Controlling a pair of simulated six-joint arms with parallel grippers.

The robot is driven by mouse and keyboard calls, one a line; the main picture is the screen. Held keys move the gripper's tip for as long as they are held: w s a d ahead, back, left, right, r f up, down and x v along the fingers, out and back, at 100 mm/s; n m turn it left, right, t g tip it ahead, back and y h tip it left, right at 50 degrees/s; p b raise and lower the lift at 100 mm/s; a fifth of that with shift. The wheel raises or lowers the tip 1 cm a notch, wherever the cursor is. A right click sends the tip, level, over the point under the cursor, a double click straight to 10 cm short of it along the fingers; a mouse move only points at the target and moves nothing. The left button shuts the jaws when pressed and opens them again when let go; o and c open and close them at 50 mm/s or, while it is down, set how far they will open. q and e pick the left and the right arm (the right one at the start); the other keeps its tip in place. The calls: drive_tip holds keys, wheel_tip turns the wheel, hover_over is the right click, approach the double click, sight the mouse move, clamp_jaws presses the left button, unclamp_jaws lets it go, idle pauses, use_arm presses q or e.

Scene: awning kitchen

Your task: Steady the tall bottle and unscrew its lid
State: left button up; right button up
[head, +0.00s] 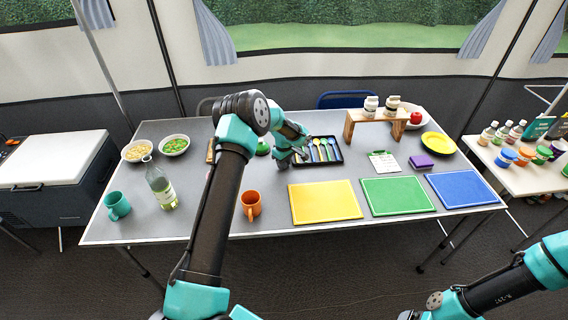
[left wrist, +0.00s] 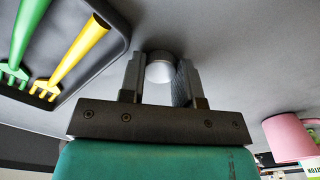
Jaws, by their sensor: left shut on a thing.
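A tall clear bottle (head: 160,186) with a pale label and some yellow-green liquid stands upright on the grey table at the left, between the teal mug and the orange mug. My left gripper (head: 301,152) is away from it, beside the black cutlery tray. In the left wrist view, my left gripper (left wrist: 159,80) is shut on a small pale round thing (left wrist: 160,68); I cannot tell what it is. My right arm shows at the lower right of the head view, but its gripper is out of the frame.
The cutlery tray (head: 328,162) lies close to my left gripper. A teal mug (head: 117,206), an orange mug (head: 251,204) and two bowls stand at the left. A yellow board (head: 325,202) and others line the front. A wooden stand (head: 376,122) is at the back right.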

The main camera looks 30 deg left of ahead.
use_arm(q)
drive_tip(key=shift+f, duration=0.15)
drive_tip(key=o, duration=0.7)
drive_tip(key=shift+o, duration=0.2)
wheel_tip(320, 180, up, 12)
drive_tip(key=shift+d, duration=0.1)
idle(0.5)
